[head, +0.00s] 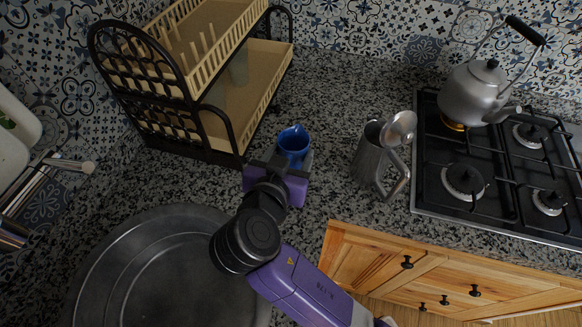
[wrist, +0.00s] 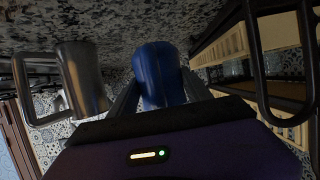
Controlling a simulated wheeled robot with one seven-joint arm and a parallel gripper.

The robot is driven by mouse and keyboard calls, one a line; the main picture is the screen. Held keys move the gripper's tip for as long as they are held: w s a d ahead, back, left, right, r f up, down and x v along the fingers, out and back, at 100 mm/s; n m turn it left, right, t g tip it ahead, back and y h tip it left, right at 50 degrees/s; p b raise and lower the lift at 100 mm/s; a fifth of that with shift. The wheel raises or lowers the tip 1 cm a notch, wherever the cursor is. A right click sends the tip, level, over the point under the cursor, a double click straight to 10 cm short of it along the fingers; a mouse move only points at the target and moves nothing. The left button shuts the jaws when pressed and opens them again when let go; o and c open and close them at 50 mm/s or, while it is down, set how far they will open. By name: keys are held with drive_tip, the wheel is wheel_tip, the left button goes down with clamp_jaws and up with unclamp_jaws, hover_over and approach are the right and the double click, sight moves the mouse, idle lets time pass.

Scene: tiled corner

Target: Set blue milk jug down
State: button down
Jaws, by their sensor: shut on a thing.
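The blue milk jug (head: 293,142) is at my gripper (head: 290,160), over the granite counter between the dish rack and a metal pitcher. In the wrist view the blue jug (wrist: 158,74) sits between the two fingers of my gripper (wrist: 160,92), which are shut on it. Its spout and open top show in the head view. Its lower part is hidden behind my gripper there, so I cannot tell whether its base touches the counter.
A metal pitcher (head: 371,158) with an open lid stands right of the jug. A dark dish rack (head: 218,128) stands to the left. A gas stove (head: 470,190) with a kettle (head: 476,93) is further right. A round sink (head: 160,270) is at front left. Bare counter (head: 325,100) lies behind the jug.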

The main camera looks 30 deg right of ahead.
drive_tip(key=shift+f, duration=2.85)
drive_tip(key=shift+f, duration=0.2)
drive_tip(key=shift+c, duration=2.3)
unclamp_jaws()
drive_tip(key=shift+r, duration=0.15)
drive_tip(key=shift+p+v, duration=1.25)
drive_tip(key=shift+v, duration=3.75)
